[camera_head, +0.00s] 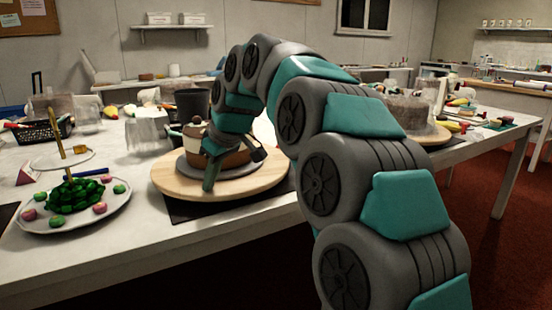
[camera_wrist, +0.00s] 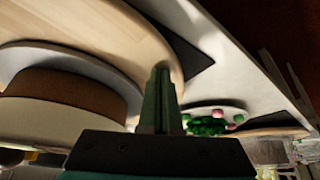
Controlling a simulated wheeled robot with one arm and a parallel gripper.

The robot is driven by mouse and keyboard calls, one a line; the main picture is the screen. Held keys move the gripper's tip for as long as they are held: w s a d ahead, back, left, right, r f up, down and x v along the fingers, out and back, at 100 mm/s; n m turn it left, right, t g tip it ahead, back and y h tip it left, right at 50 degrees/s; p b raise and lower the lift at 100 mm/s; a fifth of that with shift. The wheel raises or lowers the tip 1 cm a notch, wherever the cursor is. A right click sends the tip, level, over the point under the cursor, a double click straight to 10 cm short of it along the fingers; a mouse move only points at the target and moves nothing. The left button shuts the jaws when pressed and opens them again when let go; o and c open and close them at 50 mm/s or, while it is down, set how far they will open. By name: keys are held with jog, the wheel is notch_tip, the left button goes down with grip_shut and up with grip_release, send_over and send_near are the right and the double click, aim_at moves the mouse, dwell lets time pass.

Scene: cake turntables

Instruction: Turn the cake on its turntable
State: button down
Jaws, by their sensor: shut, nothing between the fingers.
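My gripper (camera_head: 208,186) points down at the front left of the cake, over the turntable's wooden rim. Its fingers are shut together and empty. The arm hides part of the cake's top and right side. In the wrist view the shut fingers (camera_wrist: 161,88) lie beside the cake (camera_wrist: 75,92), near the turntable's edge (camera_wrist: 130,30). I cannot tell whether they touch the wood.
A tiered stand (camera_head: 75,215) with green and pink sweets stands left of the turntable. A dark mat (camera_head: 190,211) lies under the turntable. A dark pot (camera_head: 192,104) and a clear cover (camera_head: 147,130) stand behind. Another cake (camera_head: 408,108) stands at the right.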

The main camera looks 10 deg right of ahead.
aim_at(249, 183)
jog(key=shift+d, duration=0.15)
jog(key=shift+d+b, duration=0.4)
jog(key=shift+d, duration=2.05)
jog(key=shift+d, duration=0.1)
jog(key=shift+w+d, duration=0.2)
jog(key=shift+d, duration=0.6)
jog(key=shift+w+d, duration=0.25)
jog(key=shift+d, duration=0.6)
jog(key=shift+w+d, duration=0.2)
jog(key=shift+d, duration=0.6)
jog(key=shift+r, duration=0.1)
jog(key=shift+r+p, duration=0.9)
jog(key=shift+r, duration=0.45)
